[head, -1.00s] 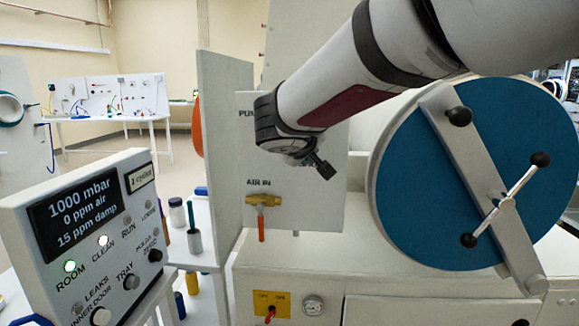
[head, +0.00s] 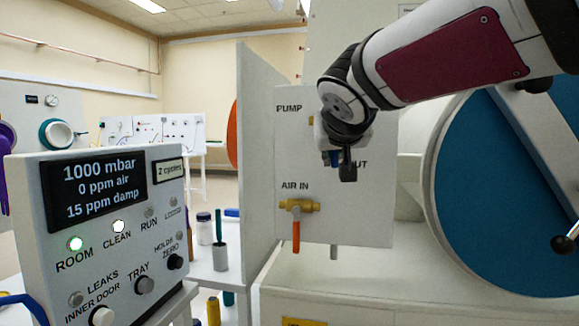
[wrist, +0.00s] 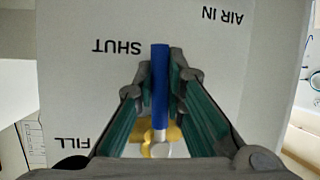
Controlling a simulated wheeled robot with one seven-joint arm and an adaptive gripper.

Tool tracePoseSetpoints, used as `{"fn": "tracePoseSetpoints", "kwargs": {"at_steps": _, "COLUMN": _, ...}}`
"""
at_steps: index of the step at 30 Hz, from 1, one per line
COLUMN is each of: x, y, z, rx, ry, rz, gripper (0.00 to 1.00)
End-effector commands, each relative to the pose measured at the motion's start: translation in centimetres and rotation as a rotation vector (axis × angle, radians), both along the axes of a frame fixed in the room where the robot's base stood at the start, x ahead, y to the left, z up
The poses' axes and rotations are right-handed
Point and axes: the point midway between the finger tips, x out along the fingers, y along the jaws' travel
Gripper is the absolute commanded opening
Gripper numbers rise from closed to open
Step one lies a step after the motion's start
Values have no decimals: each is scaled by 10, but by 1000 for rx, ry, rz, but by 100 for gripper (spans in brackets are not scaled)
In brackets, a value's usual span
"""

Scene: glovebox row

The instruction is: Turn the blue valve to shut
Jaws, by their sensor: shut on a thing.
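The blue valve handle (wrist: 160,85) stands between the two fingers of my gripper (wrist: 162,72) in the wrist view. It runs straight up that view from its brass body (wrist: 161,135), beside the upside-down label SHUT and parallel to the panel's face. My gripper is shut on the handle. In the head view my gripper (head: 341,166) is at the white panel (head: 340,225), above the AIR IN valve.
The AIR IN valve (head: 298,206) has a brass body and an orange handle hanging down, just below my gripper. A large blue round door (head: 510,190) is at the right. A control box (head: 100,240) reading 1000 mbar stands at the left, with bottles behind it.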

Motion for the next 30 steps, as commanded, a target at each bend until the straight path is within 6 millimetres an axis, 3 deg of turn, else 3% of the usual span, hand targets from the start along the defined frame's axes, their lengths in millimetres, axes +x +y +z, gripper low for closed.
{"fn": "tracePoseSetpoints", "kwargs": {"at_steps": 21, "x": 1, "y": 5, "z": -2, "rx": 70, "ry": -17, "rz": 0, "gripper": 0}}
{"fn": "tracePoseSetpoints", "kwargs": {"at_steps": 22, "x": 1, "y": 5, "z": -2, "rx": 70, "ry": -17, "rz": 0, "gripper": 16}}
{"fn": "tracePoseSetpoints", "kwargs": {"at_steps": 24, "x": 1, "y": 5, "z": -2, "rx": 70, "ry": -18, "rz": 0, "gripper": 31}}
{"fn": "tracePoseSetpoints", "kwargs": {"at_steps": 30, "x": 1, "y": 5, "z": -1, "rx": 70, "ry": -20, "rz": 1, "gripper": 32}}
